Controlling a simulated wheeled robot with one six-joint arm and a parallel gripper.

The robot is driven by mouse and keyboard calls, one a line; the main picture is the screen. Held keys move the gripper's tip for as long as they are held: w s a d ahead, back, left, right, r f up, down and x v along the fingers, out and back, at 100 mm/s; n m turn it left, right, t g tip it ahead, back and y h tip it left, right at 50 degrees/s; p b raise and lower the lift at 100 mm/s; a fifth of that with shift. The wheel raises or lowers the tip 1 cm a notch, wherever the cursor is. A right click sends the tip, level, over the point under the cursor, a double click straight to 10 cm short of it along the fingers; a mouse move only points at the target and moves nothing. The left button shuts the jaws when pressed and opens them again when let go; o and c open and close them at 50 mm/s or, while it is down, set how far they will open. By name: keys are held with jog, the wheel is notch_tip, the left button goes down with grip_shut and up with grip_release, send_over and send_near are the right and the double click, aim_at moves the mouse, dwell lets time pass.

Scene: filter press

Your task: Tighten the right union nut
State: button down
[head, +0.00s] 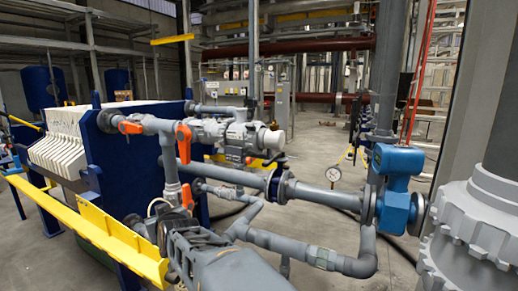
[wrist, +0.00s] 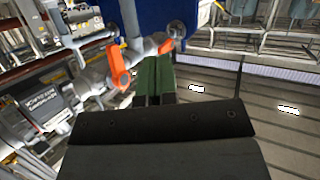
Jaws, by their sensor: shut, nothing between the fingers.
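Grey plastic pipework with orange-handled valves runs beside the blue press plate. In the head view, one orange handle (head: 184,142) is on the upper line and another (head: 187,195) is lower, near my arm. In the wrist view, a grey valve with an orange handle (wrist: 118,65) is left of my gripper, with a second orange handle (wrist: 166,46) by the fingertips. Grey collars show on this pipework, but I cannot tell which is the right union nut. My gripper (wrist: 157,64) has green fingers, shut and empty. I cannot tell whether they touch the pipe or handle behind them.
The blue press end plate (head: 113,160) stands behind the pipes, with a yellow rail (head: 100,228) at front left. Grey pipes (head: 300,250) cross low by my arm. Open floor lies beyond.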

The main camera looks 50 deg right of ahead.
jog(key=w+d+r+m+t+h+b, duration=0.1)
jog(key=w+d+r+t+h, duration=0.15)
jog(key=d, duration=0.35)
jog(key=m+g+h+b, duration=0.4)
jog(key=m+g+h, duration=0.65)
jog(key=h, duration=0.95)
send_near(251, 130)
jog(key=d+r+m+p, duration=0.1)
jog(key=p, duration=0.3)
jog(key=w+d+r+m+p, duration=0.1)
jog(key=d+r+p, duration=0.1)
jog(key=p, duration=0.3)
jog(key=shift+d+r, duration=0.15)
jog(key=shift+r, duration=0.2)
jog(key=shift+w+d+r+p, duration=0.1)
jog(key=shift+d+r+p, duration=0.4)
jog(key=shift+p, duration=0.35)
jog(key=shift+d, duration=0.1)
